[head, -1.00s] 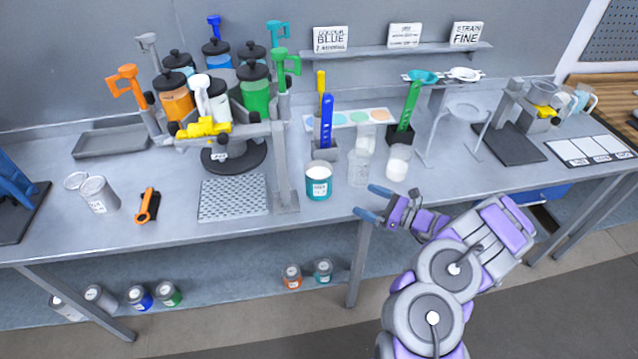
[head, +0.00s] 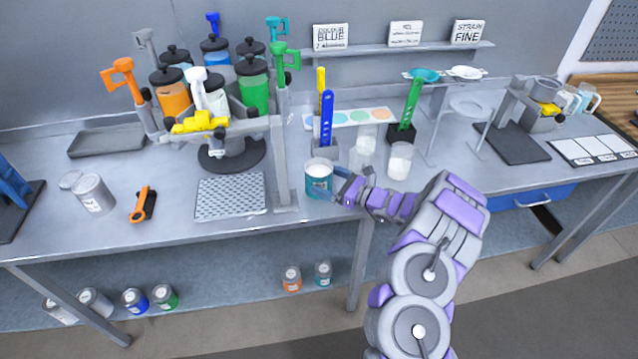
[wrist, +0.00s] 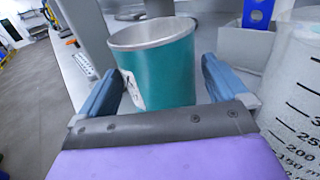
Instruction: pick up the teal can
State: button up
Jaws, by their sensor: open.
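The teal can (head: 319,180) stands upright on the grey bench near its front edge, with a pale round top. In the wrist view the teal can (wrist: 163,68) shows its silver rim and part of a white label, between the two blue fingers. My gripper (head: 332,184) is at the can, reaching in from the front right. In the wrist view my gripper (wrist: 160,85) is open, with a finger on each side of the can. I cannot tell whether either finger touches it.
Clear beakers (head: 400,160) stand close to the right of the can. A grey post (head: 281,165) stands to its left, beside a perforated plate (head: 230,195). A holder with a blue tool (head: 326,118) stands behind. Small cans (head: 291,279) sit on the lower shelf.

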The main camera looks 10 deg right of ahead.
jog(key=shift+x, duration=1.5)
jog(key=shift+s, duration=0.1)
jog(key=shift+c, duration=0.2)
jog(key=c, duration=1)
